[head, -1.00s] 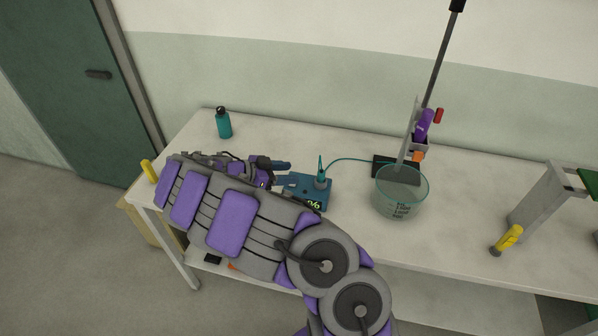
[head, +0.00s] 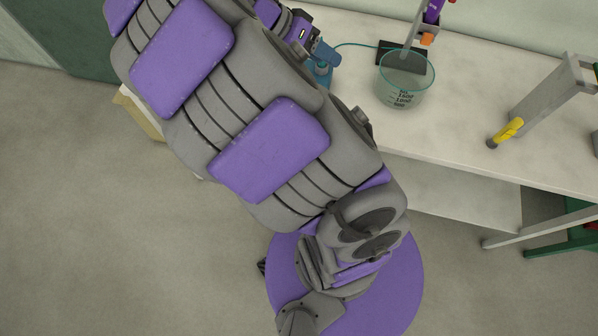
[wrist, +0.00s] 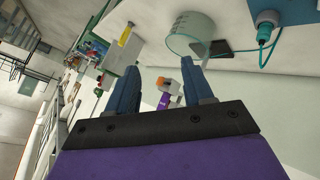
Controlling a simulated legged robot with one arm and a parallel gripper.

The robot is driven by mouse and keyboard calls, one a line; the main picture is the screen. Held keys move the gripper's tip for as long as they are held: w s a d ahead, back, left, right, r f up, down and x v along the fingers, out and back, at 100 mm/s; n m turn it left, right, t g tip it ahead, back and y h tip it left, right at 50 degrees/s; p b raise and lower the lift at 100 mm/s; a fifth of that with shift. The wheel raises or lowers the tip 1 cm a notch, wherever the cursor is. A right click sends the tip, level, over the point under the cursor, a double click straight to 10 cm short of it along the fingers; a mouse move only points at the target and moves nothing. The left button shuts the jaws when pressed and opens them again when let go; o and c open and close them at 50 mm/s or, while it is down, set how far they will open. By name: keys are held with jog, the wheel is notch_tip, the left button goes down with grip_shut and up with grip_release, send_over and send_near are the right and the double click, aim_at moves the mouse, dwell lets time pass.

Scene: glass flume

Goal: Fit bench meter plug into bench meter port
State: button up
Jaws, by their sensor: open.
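The bench meter is a blue box (wrist: 278,8) at the top right edge of the wrist view. In the head view it is mostly hidden behind my arm. The teal plug (wrist: 265,33) is at the meter, its cable (wrist: 262,55) curving off to a black block. I cannot tell whether it sits in the port, which I cannot make out. My gripper (wrist: 158,44) has its two blue fingers spread with nothing between them, and is apart from the plug.
A clear beaker (head: 404,82) stands right of the meter, before the black block (head: 398,55) of a stand. An orange-and-purple item (head: 428,32) is on the stand. The bench (head: 455,110) is clear between.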

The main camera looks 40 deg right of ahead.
jog(key=s+a+f+n+t+y, duration=0.2)
jog(key=s+a+n+y, duration=0.6)
jog(key=s+a+n, duration=0.7)
jog(key=s+a+f, duration=0.1)
jog(key=s+a, duration=0.3)
jog(key=shift+s+t, duration=0.25)
jog(key=shift+t, duration=0.15)
